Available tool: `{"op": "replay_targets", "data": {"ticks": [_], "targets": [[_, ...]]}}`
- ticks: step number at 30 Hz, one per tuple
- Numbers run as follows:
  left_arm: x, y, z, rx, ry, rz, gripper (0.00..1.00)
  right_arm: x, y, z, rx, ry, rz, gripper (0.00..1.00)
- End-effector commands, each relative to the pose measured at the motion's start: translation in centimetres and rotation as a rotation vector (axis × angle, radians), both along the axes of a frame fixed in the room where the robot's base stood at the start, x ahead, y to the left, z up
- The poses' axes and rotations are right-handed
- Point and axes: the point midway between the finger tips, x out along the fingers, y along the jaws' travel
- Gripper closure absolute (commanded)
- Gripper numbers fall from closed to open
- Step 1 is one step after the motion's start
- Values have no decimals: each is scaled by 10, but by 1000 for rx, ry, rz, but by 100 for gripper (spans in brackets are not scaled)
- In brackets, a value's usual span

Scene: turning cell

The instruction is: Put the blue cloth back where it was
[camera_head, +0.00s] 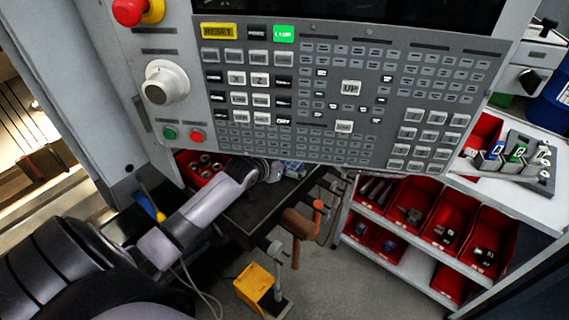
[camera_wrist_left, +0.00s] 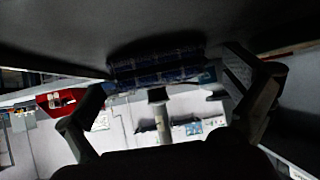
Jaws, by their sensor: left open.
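My left arm reaches from the lower left under the control panel in the head view, and its gripper (camera_head: 272,172) is partly hidden at the panel's lower edge. A small blue and white patterned patch, seemingly the blue cloth (camera_head: 293,168), shows just right of it. In the left wrist view the blue checked cloth (camera_wrist_left: 158,68) lies ahead under a dark surface. The two fingers of the left gripper (camera_wrist_left: 170,88) are spread wide on either side, with nothing held between them. I cannot tell whether they touch the cloth. My right gripper is not in view.
The control panel (camera_head: 330,100) overhangs the dark bench (camera_head: 250,212). A hammer (camera_head: 300,228) and other tools hang at the bench's right edge. A shelf with red bins (camera_head: 440,222) stands at right. A yellow box (camera_head: 254,284) is below, near clear floor.

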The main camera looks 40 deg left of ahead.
Motion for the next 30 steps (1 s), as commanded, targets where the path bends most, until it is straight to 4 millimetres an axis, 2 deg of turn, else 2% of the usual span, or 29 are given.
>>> {"op": "replay_targets", "data": {"ticks": [4,8,24,30], "targets": [[0,0,4,0,-1,0,0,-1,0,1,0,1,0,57],[-8,0,7,0,-1,0,0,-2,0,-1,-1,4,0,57],[-83,-1,58,1,-1,-1,0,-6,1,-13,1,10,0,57],[-97,-1,69,0,-1,0,0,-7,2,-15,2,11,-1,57]]}}
